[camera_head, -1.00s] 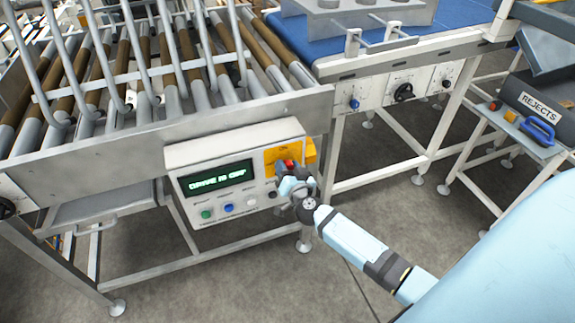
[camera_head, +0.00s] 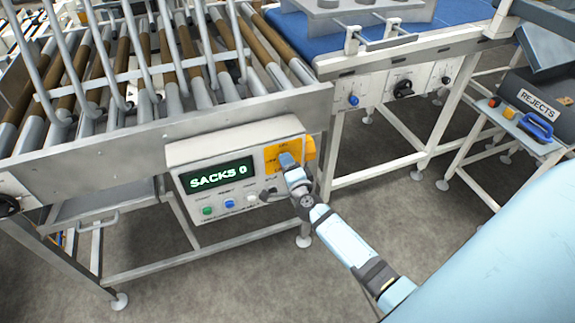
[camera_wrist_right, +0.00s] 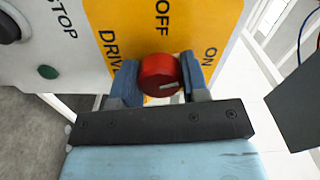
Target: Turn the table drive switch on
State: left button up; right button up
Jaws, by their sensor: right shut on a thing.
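The control box (camera_head: 236,138) hangs under the roller table and its display (camera_head: 217,174) reads "SACKS 0". A yellow plate (camera_head: 271,154), also in the right wrist view (camera_wrist_right: 205,20), carries the words DRIVE, OFF and ON. The red switch knob (camera_wrist_right: 156,70) sits on this plate; its pale mark points roughly right in the right wrist view, on the side of ON. My right gripper (camera_head: 288,163) is shut on the knob, one blue finger on each side (camera_wrist_right: 159,77). In the head view the gripper hides the knob. My left gripper is out of view.
Green (camera_head: 207,210) and blue (camera_head: 230,204) buttons sit on the box, left of my right gripper. The blue belt conveyor (camera_head: 290,36) has its own knobs (camera_head: 403,89). A REJECTS bin (camera_head: 538,103) stands at the right. Floor in front is clear.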

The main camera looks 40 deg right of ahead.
jog(key=m, duration=0.4)
jog(key=shift+b, duration=0.35)
jog(key=shift+m, duration=0.4)
jog(key=o, duration=0.9)
jog(key=shift+s, duration=0.1)
jog(key=b+v, duration=0.1)
jog(key=v, duration=1.2)
jog(key=shift+s+a, duration=0.15)
jog(key=shift+s, duration=0.15)
